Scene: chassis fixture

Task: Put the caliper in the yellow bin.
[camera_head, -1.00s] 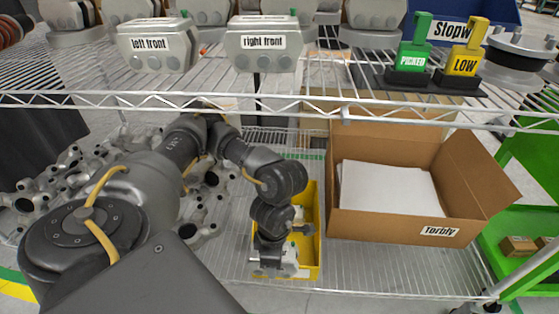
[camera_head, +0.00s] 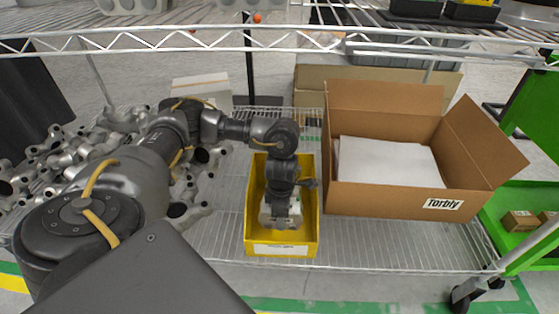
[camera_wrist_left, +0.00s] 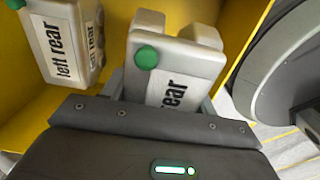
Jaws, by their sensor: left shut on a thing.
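The yellow bin (camera_head: 250,222) stands on the wire shelf, left of the cardboard box. My left gripper (camera_head: 281,215) points down inside the bin's outline in the head view. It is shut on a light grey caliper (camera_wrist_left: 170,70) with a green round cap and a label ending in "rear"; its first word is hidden. Yellow bin walls (camera_wrist_left: 190,10) surround this caliper in the left wrist view. A second caliper (camera_wrist_left: 62,40), labelled "left rear" with a green cap, is in the bin to its left. I cannot tell whether the held caliper touches the bin floor.
An open cardboard box (camera_head: 395,201) labelled "Torbly", with white contents, stands right of the bin. Many grey metal parts (camera_head: 110,135) are heaped at the left. The upper shelf edge (camera_head: 200,40) crosses above. Wire shelf shows bare between the parts and the bin.

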